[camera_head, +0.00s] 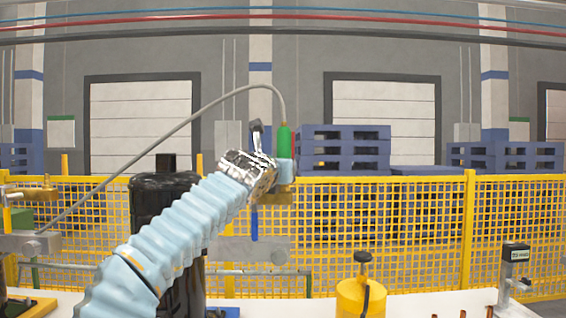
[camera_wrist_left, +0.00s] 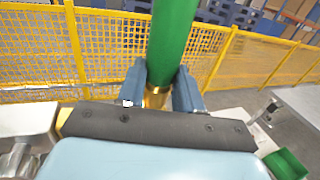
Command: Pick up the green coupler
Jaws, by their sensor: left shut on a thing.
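The green coupler (camera_head: 284,140) is upright at the end of a grey hose, right of centre in the head view. In the left wrist view the green coupler (camera_wrist_left: 172,40) rises from between the fingers, with a brass part at its lower end. My left gripper (camera_wrist_left: 160,92) is shut on it, one blue-grey finger on each side. In the head view my left gripper (camera_head: 285,172) is at the coupler's lower end, partly hidden by my sleeved arm. My right gripper is in neither view.
A black cylinder (camera_head: 150,200) stands behind my left arm. A yellow canister (camera_head: 361,298) with a black top is at the front right, and a grey post-like device (camera_head: 514,265) is further right. A yellow mesh fence (camera_head: 400,215) runs behind. The grey hose (camera_head: 185,122) arches leftward from the coupler.

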